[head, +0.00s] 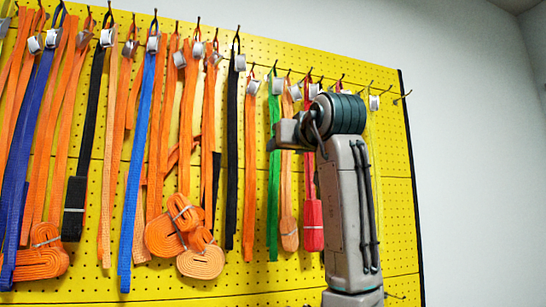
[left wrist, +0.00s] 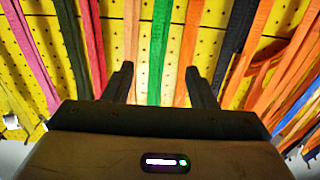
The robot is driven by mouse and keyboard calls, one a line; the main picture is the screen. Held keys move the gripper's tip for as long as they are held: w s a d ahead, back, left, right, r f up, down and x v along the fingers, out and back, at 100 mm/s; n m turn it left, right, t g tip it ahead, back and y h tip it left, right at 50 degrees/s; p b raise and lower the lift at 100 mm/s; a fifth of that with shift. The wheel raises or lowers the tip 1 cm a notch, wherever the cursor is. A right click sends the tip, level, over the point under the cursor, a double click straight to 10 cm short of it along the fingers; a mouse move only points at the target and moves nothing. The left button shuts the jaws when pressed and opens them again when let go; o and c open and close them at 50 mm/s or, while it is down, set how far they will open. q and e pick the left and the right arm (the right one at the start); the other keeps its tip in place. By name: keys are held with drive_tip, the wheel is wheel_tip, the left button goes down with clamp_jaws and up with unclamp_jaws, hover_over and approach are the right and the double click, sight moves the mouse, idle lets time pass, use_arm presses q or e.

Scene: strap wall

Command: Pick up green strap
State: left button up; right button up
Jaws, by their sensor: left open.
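The green strap (head: 274,190) hangs from a hook on the yellow pegboard in the head view, right of centre. It also shows in the left wrist view (left wrist: 160,45), where it runs down the middle, between the fingers of my left gripper (left wrist: 158,72). The gripper is open, with a finger on each side of the strap and nothing clamped. I cannot tell how far the strap lies beyond the fingertips. In the head view my arm stands just right of the green strap, and its grey end overlaps the strap's upper edge; the fingers cannot be made out there.
An orange strap (head: 288,200) and a red strap (head: 312,220) hang close on the green strap's right. Another orange strap (head: 250,170) and a black strap (head: 232,150) hang on its left. More straps fill the pegboard (head: 400,190) to the left. Metal hooks stick out along the top.

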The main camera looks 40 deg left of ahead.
sight(274, 160)
use_arm(q)
drive_tip(key=p+x, duration=0.1)
drive_tip(key=x, duration=0.3)
drive_tip(key=shift+f, duration=0.15)
drive_tip(key=shift+w+a, duration=0.1)
drive_tip(key=shift+a, duration=0.25)
drive_tip(key=shift+p+x, duration=0.75)
drive_tip(key=shift+p, duration=0.35)
drive_tip(key=a, duration=0.1)
drive_tip(key=w+a+f+p, duration=0.1)
drive_tip(key=shift+w+a, duration=0.2)
drive_tip(key=shift+a, duration=0.3)
drive_tip(key=shift+c, duration=0.4)
drive_tip(key=shift+s+d+r, duration=0.1)
drive_tip(key=shift+d, duration=0.25)
drive_tip(key=c, duration=1)
use_arm(e)
wheel_tip(274, 160, up, 5)
drive_tip(key=shift+d, duration=0.1)
